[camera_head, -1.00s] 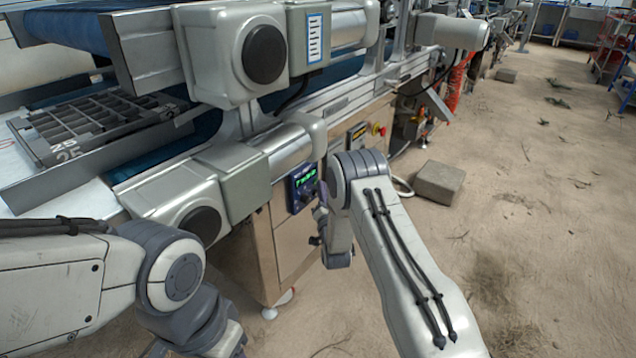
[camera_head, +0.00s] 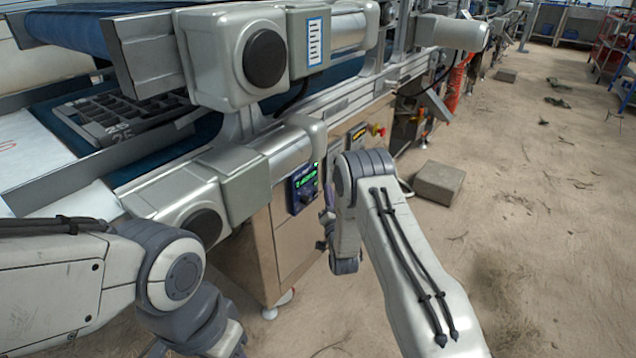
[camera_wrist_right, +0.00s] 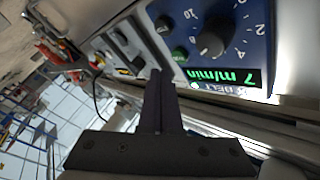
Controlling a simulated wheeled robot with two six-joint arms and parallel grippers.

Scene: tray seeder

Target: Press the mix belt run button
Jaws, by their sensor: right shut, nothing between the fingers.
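The blue belt control panel (camera_head: 302,187) sits on the machine's side below the conveyor, with a lit green display. In the right wrist view the panel (camera_wrist_right: 252,22) shows a dial (camera_wrist_right: 214,38), a display (camera_wrist_right: 224,77) reading "7 m/min", a green button (camera_wrist_right: 180,54) and a black knob (camera_wrist_right: 163,24). My right gripper (camera_head: 325,216) is just right of the panel in the head view, partly hidden by its own arm. In the right wrist view its fingers (camera_wrist_right: 156,74) are shut and empty, with tips close to the green button; contact cannot be told. My left gripper is out of view.
A second panel with a red emergency button (camera_head: 378,130) lies further along the machine. A seed tray (camera_head: 130,112) is on the blue belt at left. A concrete block (camera_head: 438,181) lies on the floor. The floor on the right is mostly clear.

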